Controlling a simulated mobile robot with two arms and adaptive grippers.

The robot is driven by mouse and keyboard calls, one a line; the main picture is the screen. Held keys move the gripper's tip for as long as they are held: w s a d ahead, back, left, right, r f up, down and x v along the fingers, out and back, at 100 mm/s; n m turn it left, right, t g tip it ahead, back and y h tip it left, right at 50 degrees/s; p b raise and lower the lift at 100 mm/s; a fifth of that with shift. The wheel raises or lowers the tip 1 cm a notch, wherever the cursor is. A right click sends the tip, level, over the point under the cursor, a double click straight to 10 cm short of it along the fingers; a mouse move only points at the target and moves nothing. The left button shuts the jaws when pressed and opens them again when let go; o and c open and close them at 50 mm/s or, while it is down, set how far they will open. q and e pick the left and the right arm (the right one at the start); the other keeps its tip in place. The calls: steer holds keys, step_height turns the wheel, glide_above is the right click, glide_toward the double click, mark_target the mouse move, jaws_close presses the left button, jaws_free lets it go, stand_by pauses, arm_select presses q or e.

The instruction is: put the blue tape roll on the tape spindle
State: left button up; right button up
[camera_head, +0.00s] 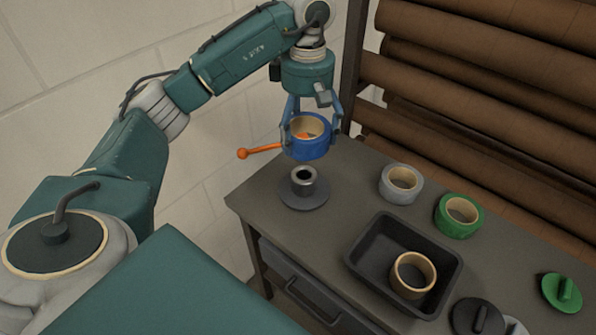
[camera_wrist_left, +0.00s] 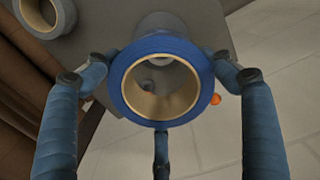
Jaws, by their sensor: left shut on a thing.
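The blue tape roll (camera_head: 308,151) is in my left gripper (camera_head: 311,132), whose fingers are shut around its outside. The roll is in the air above the tape spindle (camera_head: 303,184), apart from it and slightly to its right in the head view. The spindle is a grey hollow post on a round dark base, upright near the table's left corner. In the left wrist view, the roll (camera_wrist_left: 119,82) fills the middle between the blue fingers, with its hole facing the camera. My right gripper is not in view.
An orange ball-ended lever (camera_head: 260,150) is beside the roll; its mount is hidden. On the table (camera_head: 350,175) are a grey roll (camera_head: 387,194), a green roll (camera_head: 458,229) and a dark tray (camera_head: 360,262) holding a tan roll (camera_head: 428,290). Brown film rollers (camera_head: 450,90) stand behind.

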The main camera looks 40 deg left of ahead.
mark_target(305, 169)
arm_select(q)
step_height(305, 169, down, 11)
steer(key=shift+f+p, duration=0.1)
steer(key=shift+p, duration=0.4)
steer(key=shift+f, duration=0.5)
step_height(305, 169, down, 4)
steer(key=shift+a+r+p, duration=0.1)
steer(key=shift+p, duration=0.25)
steer(key=o, duration=1.3)
steer(key=shift+o, duration=0.2)
